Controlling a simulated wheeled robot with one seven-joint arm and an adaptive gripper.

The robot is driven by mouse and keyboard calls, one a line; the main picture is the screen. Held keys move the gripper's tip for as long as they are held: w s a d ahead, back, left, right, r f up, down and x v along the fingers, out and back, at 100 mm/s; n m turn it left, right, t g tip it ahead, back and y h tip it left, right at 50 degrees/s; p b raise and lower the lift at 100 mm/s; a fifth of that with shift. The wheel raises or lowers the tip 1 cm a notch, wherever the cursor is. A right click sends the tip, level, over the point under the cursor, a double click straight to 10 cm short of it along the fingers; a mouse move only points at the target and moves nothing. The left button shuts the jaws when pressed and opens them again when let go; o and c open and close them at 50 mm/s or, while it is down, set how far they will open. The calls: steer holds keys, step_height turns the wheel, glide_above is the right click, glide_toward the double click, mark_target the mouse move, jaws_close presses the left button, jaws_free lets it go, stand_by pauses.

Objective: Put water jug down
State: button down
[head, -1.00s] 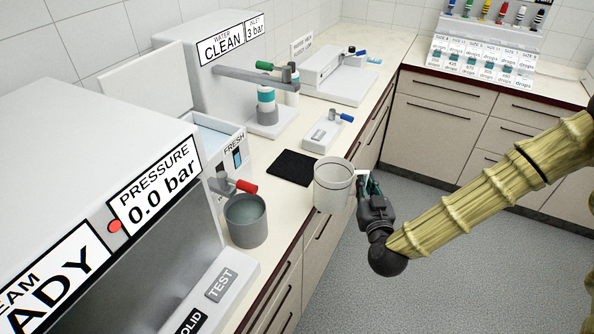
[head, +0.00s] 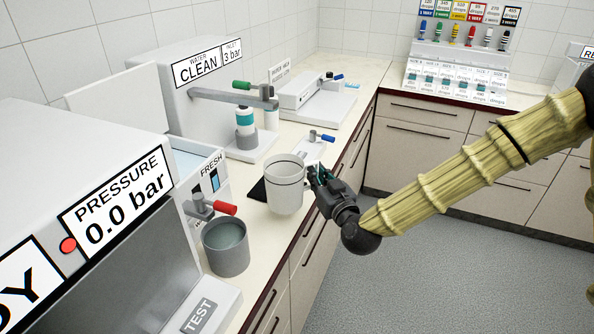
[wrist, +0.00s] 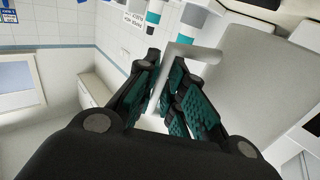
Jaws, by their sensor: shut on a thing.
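The water jug (head: 284,190) is a white, cup-shaped vessel with a dark line below its rim. In the head view it is upright over the counter's front part, in front of the black mat (head: 258,190), which it partly hides. I cannot tell whether its base touches the counter. My gripper (head: 318,177) is at the jug's right side, shut on its handle. In the wrist view the teal finger pads (wrist: 172,98) close around the pale handle (wrist: 188,52), with the jug's grey-white wall (wrist: 250,75) to the right.
A grey pot (head: 226,250) stands under a red-handled tap (head: 222,208) at the left. Behind the jug are a small blue-handled unit (head: 312,147) and a water machine (head: 205,85). The counter's front edge (head: 300,240) runs close by the jug.

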steer(key=shift+w+a+f+p, duration=0.5)
steer(key=shift+w+f+p, duration=0.2)
steer(key=shift+w, duration=1.35)
steer(key=shift+w+a+f+p, duration=0.55)
steer(key=shift+w+f, duration=0.15)
steer(key=shift+w, duration=1.3)
steer(key=shift+w+a+f+p, duration=0.5)
steer(key=shift+w+f+p, duration=0.2)
steer(key=shift+w, duration=1.35)
steer(key=shift+f, duration=0.2)
steer(key=shift+f, duration=0.2)
steer(key=c, duration=1.5)
jaws_free()
steer(key=shift+r, duration=0.15)
steer(key=b+v, duration=0.2)
steer(key=v, duration=1)
steer(key=shift+b, duration=0.35)
